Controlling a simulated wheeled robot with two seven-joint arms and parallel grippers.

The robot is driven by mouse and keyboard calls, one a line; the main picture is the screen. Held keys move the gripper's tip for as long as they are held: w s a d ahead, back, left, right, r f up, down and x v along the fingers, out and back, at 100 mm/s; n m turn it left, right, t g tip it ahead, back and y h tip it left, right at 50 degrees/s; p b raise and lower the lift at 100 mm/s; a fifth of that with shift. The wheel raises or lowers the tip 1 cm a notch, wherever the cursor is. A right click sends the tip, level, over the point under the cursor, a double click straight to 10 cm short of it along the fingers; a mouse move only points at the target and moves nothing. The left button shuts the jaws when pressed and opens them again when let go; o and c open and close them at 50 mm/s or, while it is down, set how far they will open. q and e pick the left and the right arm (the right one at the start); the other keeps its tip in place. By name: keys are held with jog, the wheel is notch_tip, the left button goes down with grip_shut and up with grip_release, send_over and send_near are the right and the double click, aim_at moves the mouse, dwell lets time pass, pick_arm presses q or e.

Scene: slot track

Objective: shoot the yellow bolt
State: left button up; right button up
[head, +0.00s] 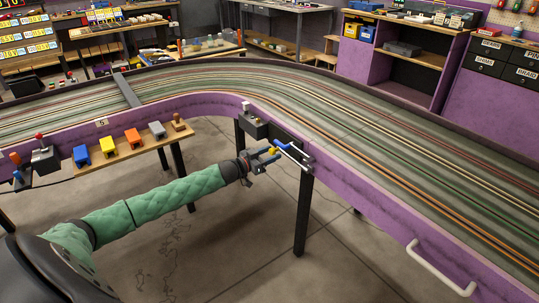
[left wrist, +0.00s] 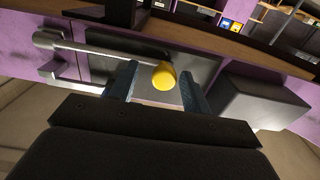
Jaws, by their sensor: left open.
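The yellow bolt shows a round yellow knob (left wrist: 163,75) in the left wrist view. A silver rod (left wrist: 100,50) runs from it to the left, over a dark plate on the purple track wall. In the head view the silver bar (head: 294,155) sits at the right of the fitting. My left gripper (head: 265,156) is at the knob in the head view. In the left wrist view its blue-grey fingers (left wrist: 158,90) are open, one on each side of the knob. I cannot tell whether they touch it. My right gripper is not in view.
A shelf (head: 130,152) of blue, yellow, orange and grey blocks hangs further left. A table leg (head: 303,215) stands below the bolt. A white handle (head: 437,270) is at lower right.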

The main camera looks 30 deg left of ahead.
pick_arm(q)
jog(key=shift+v, duration=3.9)
